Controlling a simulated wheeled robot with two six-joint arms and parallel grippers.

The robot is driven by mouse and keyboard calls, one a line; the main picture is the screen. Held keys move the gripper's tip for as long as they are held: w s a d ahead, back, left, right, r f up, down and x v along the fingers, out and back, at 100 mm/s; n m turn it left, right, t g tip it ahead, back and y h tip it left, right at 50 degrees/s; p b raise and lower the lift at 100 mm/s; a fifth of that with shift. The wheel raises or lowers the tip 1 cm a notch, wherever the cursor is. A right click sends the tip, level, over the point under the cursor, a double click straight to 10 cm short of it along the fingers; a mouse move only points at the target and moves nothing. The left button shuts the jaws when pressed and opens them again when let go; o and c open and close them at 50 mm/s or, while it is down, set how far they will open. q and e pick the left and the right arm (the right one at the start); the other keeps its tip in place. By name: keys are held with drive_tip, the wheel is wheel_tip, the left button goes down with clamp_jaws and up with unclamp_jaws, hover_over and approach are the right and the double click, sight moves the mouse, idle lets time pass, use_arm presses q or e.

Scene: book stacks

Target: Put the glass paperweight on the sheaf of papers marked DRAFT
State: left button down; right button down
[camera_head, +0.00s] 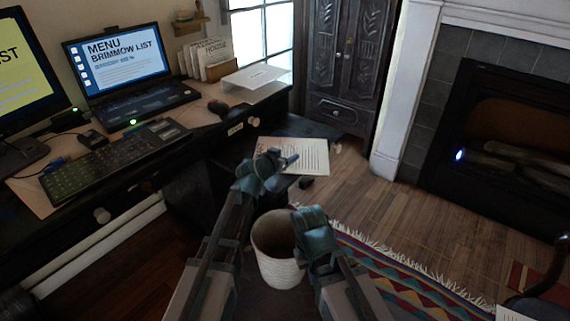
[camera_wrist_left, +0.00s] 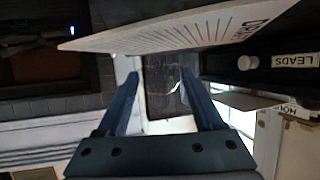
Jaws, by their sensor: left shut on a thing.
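The sheaf of papers (camera_head: 314,158) lies on a dark surface beyond the desk's near right end in the head view. In the left wrist view the sheaf (camera_wrist_left: 190,32) fills the top, with part of the word DRAFT at its right. My left gripper (camera_head: 277,160) is in front of the sheaf's left part and hides some of it. It is shut on the glass paperweight (camera_wrist_left: 174,84), which shows only as faint clear outlines between the fingers in the left wrist view. My right gripper (camera_head: 313,222) is beside the bin; its fingers cannot be made out.
A pale bin (camera_head: 274,262) stands on the floor between my arms. The desk at left holds a laptop (camera_head: 130,75), a keyboard (camera_head: 100,160), a mouse (camera_head: 219,108) and a white box (camera_head: 254,77). A dark cabinet (camera_head: 345,65) and a fireplace (camera_head: 510,135) stand behind.

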use_arm(q)
wheel_tip(320, 180, down, 4)
drive_tip(key=b, duration=0.3)
drive_tip(key=shift+r+b, duration=0.25)
drive_tip(key=shift+b, duration=0.05)
drive_tip(key=shift+f, duration=0.2)
drive_tip(key=shift+c, duration=0.2)
unclamp_jaws()
drive_tip(key=shift+r, duration=0.15)
